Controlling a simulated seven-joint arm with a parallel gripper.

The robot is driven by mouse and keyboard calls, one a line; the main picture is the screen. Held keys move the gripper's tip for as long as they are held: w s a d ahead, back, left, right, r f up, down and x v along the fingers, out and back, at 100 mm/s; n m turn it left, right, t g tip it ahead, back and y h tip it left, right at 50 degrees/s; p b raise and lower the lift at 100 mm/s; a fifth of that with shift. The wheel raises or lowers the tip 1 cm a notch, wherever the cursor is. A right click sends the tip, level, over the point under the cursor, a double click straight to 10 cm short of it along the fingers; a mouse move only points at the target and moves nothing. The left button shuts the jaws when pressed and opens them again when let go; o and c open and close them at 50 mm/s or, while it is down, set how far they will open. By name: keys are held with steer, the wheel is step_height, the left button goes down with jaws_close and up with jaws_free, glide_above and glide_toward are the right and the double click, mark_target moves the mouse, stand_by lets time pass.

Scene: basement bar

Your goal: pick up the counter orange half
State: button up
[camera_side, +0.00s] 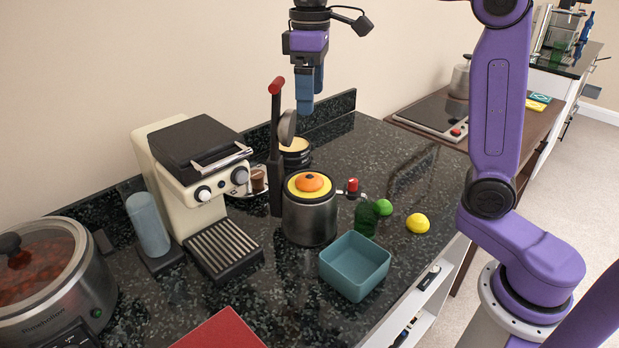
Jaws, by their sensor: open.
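An orange rounded piece (312,182) sits on the yellow top of a steel cylinder (310,218) in the middle of the counter. It looks like the orange half, though I cannot tell it for certain from a reamer or knob. A yellow fruit like a lemon (417,223) and a green lime (383,207) lie to its right. My gripper (311,104) is high above the counter, pointing down, with blue fingers. It is open and empty, well above the steel cylinder and touching nothing.
A red-handled lever (276,120) with a grey dome stands beside the cylinder. An espresso machine (193,160) and slow cooker (50,280) are left. The counter's right rear is clear.

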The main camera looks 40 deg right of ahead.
glide_above(309, 171)
steer(key=f, duration=1.2)
steer(key=shift+w+d, duration=0.2)
steer(key=shift+d, duration=0.2)
steer(key=shift+s+a+f, duration=0.1)
steer(key=shift+a+f, duration=0.1)
steer(key=shift+f, duration=1.15)
steer(key=shift+s+a+f, duration=0.1)
steer(key=shift+a+f, duration=0.05)
steer(key=shift+f, duration=1.15)
